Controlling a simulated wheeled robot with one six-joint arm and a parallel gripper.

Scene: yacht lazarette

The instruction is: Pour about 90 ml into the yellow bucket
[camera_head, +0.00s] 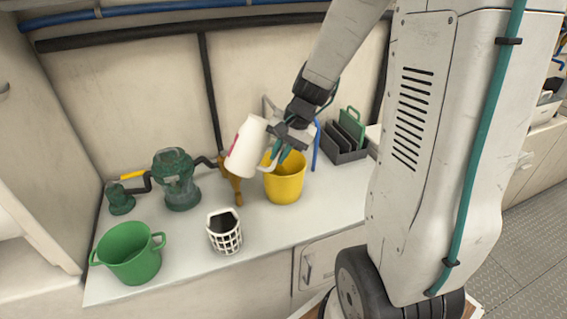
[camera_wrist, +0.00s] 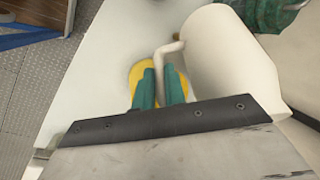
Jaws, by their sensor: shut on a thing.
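The yellow bucket (camera_head: 285,187) stands on the white counter, right of centre in the head view. Part of its yellow rim shows behind my fingers in the wrist view (camera_wrist: 133,76). My gripper (camera_head: 281,152) is shut on the handle of a white jug (camera_head: 246,149). The jug is held in the air, tilted, just left of and above the bucket. In the wrist view the jug (camera_wrist: 222,62) fills the right side, with its handle between the green fingertips (camera_wrist: 160,88). No stream of liquid shows, and the inside of the jug and the bucket's contents are hidden.
A green bucket (camera_head: 129,254) and a white basket (camera_head: 225,236) stand at the counter's front left. A green pump (camera_head: 178,180) with pipes is behind them. A dark rack (camera_head: 347,148) stands at the back right.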

